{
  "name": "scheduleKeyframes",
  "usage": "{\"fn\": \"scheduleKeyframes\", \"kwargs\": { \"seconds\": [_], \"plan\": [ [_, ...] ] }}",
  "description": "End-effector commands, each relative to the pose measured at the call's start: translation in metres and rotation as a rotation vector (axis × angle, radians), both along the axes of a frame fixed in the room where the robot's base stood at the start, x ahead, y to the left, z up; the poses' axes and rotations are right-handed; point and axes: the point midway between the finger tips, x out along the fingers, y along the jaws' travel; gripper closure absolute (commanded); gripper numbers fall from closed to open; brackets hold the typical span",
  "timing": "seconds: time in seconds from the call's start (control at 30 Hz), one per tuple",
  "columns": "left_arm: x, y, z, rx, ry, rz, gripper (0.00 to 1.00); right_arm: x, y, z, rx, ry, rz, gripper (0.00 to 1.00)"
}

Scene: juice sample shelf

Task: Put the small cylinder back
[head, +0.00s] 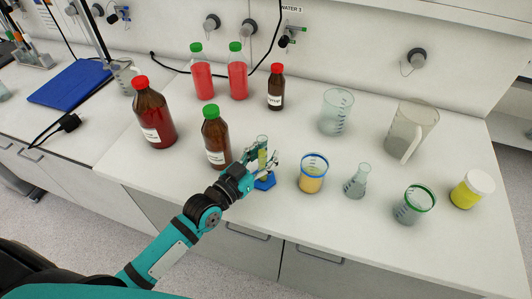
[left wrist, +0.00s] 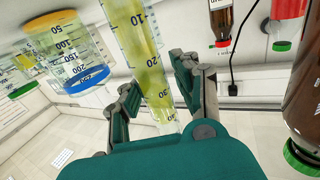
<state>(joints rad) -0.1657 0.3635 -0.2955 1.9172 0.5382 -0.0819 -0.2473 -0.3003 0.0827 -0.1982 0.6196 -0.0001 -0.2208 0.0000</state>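The small cylinder (head: 262,143) is a narrow clear graduated cylinder with yellow-green liquid and a blue foot. It stands upright near the counter's front edge in the head view. In the left wrist view the cylinder (left wrist: 143,55) passes between the fingers, its scale marks showing. My left gripper (head: 262,161) is at the cylinder's upper part, one finger on each side. In the left wrist view the left gripper (left wrist: 160,85) looks open, with the fingers spread around the glass. Part of the cylinder is hidden behind the hand in the head view. My right gripper is not in view.
A brown bottle with green cap (head: 216,140) stands just left of the hand. A beaker of orange liquid (head: 312,176) and a conical flask (head: 357,183) stand to the right. A larger red-capped bottle (head: 153,117) is further left. The counter (head: 300,222) ends close in front.

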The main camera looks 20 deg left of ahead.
Motion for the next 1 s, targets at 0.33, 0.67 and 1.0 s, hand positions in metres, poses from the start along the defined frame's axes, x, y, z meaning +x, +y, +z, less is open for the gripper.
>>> {"fn": "scheduleKeyframes", "kwargs": {
  "seconds": [0.33,0.67,1.0],
  "plan": [
    [-0.021,0.009,0.0,0.002,0.002,0.0,0.7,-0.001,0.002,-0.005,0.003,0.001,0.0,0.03],
    [-0.086,0.036,0.0,0.002,0.005,-0.002,0.7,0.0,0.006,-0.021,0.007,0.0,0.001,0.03],
    [-0.11,0.048,0.004,0.0,0.0,0.0,0.7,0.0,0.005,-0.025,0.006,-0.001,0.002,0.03]
  ]
}}
